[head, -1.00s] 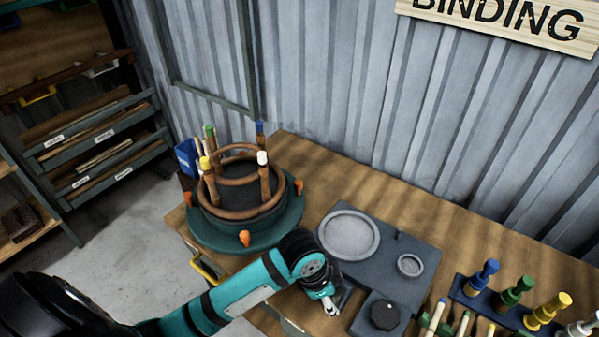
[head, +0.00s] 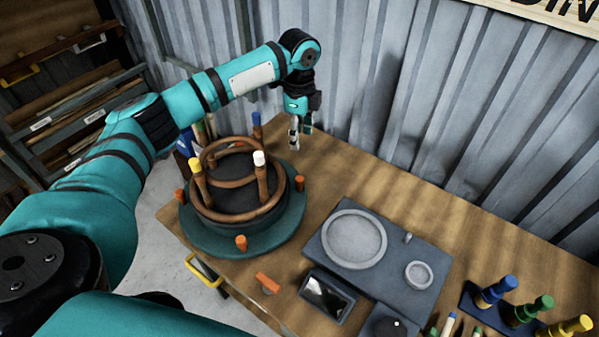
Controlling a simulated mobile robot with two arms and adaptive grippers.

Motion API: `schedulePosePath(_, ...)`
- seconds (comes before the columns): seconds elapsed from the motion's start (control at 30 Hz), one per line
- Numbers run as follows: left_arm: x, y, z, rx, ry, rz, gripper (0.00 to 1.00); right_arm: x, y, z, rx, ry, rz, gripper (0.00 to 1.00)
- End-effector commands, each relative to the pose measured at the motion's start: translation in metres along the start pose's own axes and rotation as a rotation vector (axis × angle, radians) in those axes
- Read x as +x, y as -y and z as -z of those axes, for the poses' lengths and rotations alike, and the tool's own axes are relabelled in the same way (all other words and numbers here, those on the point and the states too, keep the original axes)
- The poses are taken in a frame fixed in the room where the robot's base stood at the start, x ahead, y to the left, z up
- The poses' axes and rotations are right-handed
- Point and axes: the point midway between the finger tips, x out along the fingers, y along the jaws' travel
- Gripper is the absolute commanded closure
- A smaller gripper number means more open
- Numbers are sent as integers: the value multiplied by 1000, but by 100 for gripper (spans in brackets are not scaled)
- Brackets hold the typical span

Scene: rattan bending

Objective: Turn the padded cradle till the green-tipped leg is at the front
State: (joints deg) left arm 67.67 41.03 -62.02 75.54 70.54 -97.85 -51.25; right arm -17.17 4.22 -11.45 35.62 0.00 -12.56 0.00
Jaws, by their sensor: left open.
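The padded cradle stands at the back left of the bench in the head view. It has a round teal base (head: 205,238) with orange pegs and a dark padded drum. Brown rattan rings (head: 232,207) and upright legs rise from it. The yellow-tipped leg (head: 198,180) is at front left, the white-tipped leg (head: 261,178) at front right and the blue-tipped leg (head: 256,122) at the back right. The green-tipped leg is at the back left, mostly hidden by my left arm. My left gripper (head: 301,136) is open and empty, pointing down behind and right of the cradle.
A grey panel with a large round dish (head: 354,239) and a small dish (head: 418,275) lies right of the cradle. A dark screen (head: 327,297) and an orange piece (head: 267,283) are near the front edge. The corrugated wall (head: 400,100) stands close behind.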

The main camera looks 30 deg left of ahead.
Motion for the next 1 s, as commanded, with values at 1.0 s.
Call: schedulePosePath(1.0, 161, 0, 1, 0, 0, 1, 51, -32, 0, 3, 0, 0, 1, 60)
